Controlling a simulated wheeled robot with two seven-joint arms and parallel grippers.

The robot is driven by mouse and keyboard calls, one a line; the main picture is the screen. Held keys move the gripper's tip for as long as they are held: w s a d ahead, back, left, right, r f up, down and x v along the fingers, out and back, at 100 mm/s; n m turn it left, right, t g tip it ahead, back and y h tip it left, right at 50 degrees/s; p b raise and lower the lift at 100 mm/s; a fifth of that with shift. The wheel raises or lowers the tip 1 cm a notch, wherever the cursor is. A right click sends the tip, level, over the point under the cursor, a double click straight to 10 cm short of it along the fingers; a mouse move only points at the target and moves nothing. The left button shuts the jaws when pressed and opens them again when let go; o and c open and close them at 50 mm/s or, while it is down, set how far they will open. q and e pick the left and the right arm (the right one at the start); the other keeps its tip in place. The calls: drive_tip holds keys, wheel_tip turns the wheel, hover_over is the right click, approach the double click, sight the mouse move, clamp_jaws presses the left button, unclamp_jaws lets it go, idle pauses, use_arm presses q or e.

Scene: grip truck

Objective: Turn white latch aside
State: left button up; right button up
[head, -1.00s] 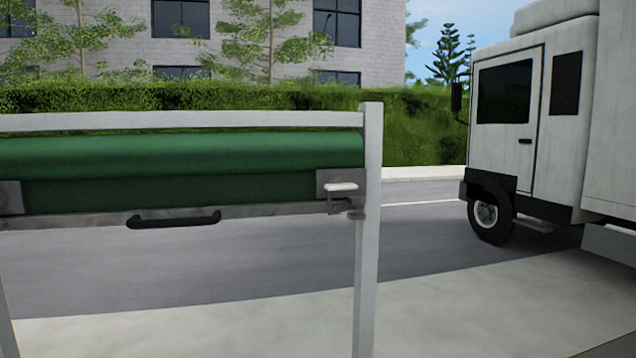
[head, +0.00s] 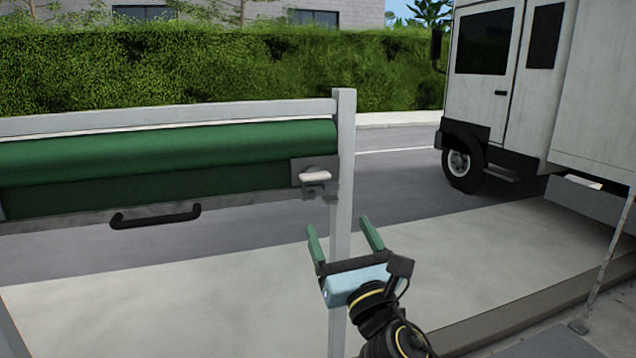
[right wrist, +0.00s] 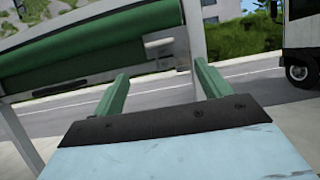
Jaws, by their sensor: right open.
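The white latch (head: 316,176) sits on a grey plate at the right end of the green roll, beside the frame's upright post (head: 341,150). It lies roughly level. My right gripper (head: 344,230) is open and empty, below and slightly right of the latch, apart from it, with its green fingers pointing up and away. In the right wrist view the latch (right wrist: 182,54) shows beyond the gap between the two fingers (right wrist: 160,85). My left gripper is not in view.
A green rolled cover (head: 160,150) hangs under the grey frame's top bar. A black handle (head: 155,216) is on its lower edge, left of the latch. A white truck (head: 520,100) stands at the right on the road. The space around the gripper looks free.

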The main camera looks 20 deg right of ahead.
drive_tip(key=p+x, duration=0.1)
drive_tip(key=x, duration=1.2)
drive_tip(key=shift+f, duration=0.1)
drive_tip(key=shift+c, duration=0.3)
drive_tip(key=c, duration=0.9)
